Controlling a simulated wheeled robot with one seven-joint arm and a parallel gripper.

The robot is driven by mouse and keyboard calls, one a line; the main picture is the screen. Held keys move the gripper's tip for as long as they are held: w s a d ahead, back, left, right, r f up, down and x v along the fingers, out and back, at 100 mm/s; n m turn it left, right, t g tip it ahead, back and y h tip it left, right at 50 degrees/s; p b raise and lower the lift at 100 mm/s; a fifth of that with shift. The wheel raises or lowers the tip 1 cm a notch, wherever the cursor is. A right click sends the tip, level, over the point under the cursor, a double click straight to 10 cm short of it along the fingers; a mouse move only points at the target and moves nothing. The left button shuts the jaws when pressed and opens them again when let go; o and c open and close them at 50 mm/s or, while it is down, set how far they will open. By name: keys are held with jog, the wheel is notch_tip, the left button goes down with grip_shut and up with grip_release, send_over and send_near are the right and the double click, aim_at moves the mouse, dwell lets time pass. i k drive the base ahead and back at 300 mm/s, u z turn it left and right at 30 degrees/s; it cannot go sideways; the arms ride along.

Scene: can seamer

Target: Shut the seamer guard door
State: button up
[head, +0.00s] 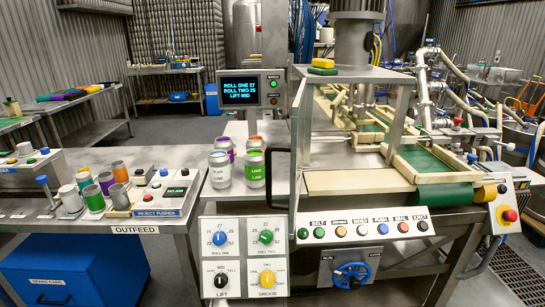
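The seamer (360,73) stands right of centre, with a grey top plate and a green belt running through it. Its guard door (299,150) appears as a tall, narrow, metal-framed panel at the left side of the seamer's front. It is seen nearly edge-on and looks swung open towards me. The front opening is uncovered, so the metal deck (355,181) and the seaming head (362,98) show. My gripper is not in view.
Several cans (254,168) stand just left of the door. A button panel (368,228), blue handwheel (351,275) and red emergency stop (508,214) are at the front. A knob panel (244,254) is below the cans. The outfeed table (188,155) is left. A yellow-green sponge (322,68) lies on top.

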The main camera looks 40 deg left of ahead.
aim_at(296, 148)
jog(key=u, duration=1.55)
jog(key=i, duration=1)
jog(key=u, duration=0.45)
jog(key=k, duration=1.2)
jog(key=z, duration=0.4)
